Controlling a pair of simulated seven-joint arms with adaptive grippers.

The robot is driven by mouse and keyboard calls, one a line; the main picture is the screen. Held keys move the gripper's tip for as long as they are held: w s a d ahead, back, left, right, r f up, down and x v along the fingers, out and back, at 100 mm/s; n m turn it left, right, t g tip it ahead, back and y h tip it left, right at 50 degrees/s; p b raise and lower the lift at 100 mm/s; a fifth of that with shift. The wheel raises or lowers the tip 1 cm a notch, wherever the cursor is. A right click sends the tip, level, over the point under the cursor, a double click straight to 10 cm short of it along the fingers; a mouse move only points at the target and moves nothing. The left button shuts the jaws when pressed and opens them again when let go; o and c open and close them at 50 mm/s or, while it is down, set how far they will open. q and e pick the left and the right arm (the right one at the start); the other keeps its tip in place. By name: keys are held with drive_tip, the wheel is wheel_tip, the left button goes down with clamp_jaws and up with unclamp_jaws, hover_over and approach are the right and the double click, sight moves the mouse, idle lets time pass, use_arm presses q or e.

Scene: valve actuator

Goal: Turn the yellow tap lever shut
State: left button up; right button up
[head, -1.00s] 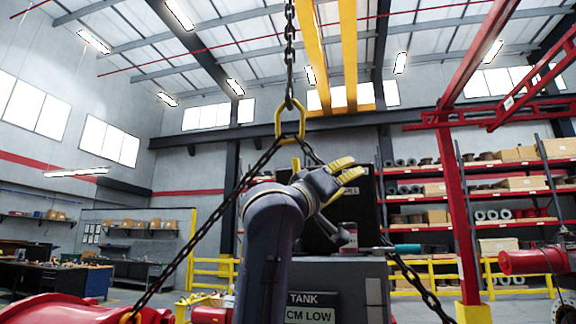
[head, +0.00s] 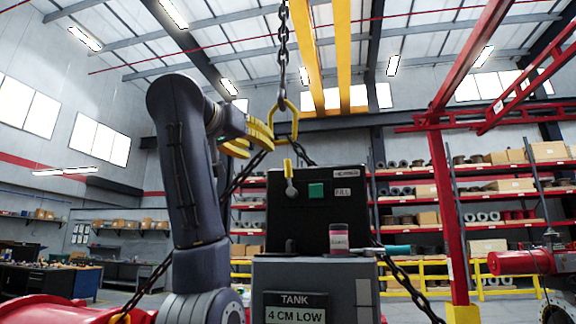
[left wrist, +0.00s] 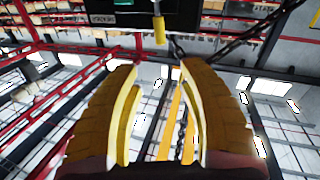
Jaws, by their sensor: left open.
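The yellow tap lever (head: 288,168) stands upright above a silver pivot on the left part of a black panel (head: 325,220). My left gripper (head: 260,140), with yellow fingers, is up and to the left of the lever, apart from it, open and empty. In the left wrist view, my left gripper's (left wrist: 156,68) spread fingers show nothing between them but background. The lever (left wrist: 159,30) is past the fingertips there, hanging from the panel in that inverted picture. My right gripper is in neither view.
A green button (head: 316,190) and a FILL label are beside the lever. A small pink-and-white container (head: 339,238) stands on the grey tank housing (head: 345,270), whose display reads 4 CM LOW. A hanging chain (head: 283,45) with a yellow ring (head: 284,120) shows close above the lever.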

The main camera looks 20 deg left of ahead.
sight(286, 163)
use_arm(q)
drive_tip(key=w+d, duration=0.1)
drive_tip(key=w, duration=0.4)
drive_tip(key=w+d, duration=0.1)
drive_tip(key=w, duration=0.4)
drive_tip(key=w+d, duration=0.1)
drive_tip(key=w, duration=0.5)
drive_tip(key=shift+d, duration=0.1)
clamp_jaws()
idle(0.3)
